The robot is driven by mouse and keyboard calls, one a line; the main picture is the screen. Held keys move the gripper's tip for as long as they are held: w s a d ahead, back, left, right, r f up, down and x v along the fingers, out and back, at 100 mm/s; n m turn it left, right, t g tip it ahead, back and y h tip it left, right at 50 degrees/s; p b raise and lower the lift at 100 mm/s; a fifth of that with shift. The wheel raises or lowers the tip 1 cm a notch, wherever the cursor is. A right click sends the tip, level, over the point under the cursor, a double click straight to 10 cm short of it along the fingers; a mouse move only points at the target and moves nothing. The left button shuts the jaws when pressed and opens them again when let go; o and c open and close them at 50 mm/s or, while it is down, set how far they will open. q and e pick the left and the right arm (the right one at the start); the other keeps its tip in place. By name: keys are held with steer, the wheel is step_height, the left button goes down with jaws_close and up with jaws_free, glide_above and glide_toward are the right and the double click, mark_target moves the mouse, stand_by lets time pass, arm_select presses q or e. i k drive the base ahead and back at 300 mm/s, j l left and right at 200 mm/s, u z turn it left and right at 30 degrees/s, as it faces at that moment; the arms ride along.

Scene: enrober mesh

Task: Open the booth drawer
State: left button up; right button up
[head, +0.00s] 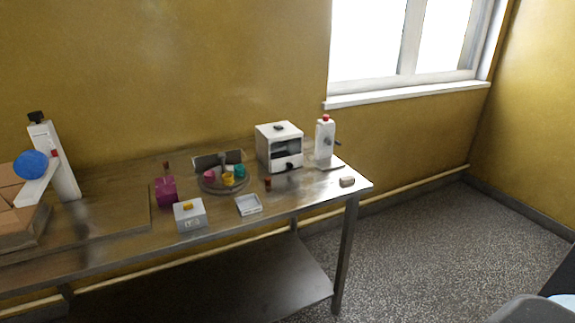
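The booth appears to be the small white box (266,146) at the back right of the table. Its front has a dark open slot in the upper part. Below the slot is a drawer front (278,165) with a small black handle (289,165). The drawer looks flush with the box, so it seems shut, though it is small in the picture. Neither of my grippers shows in the head view.

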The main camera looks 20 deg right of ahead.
mark_target(282, 161)
steer(key=z, duration=1.65)
steer(key=i+l, duration=0.2)
steer(key=i, duration=0.15)
steer(key=i+l, duration=0.2)
steer(key=i, duration=0.1)
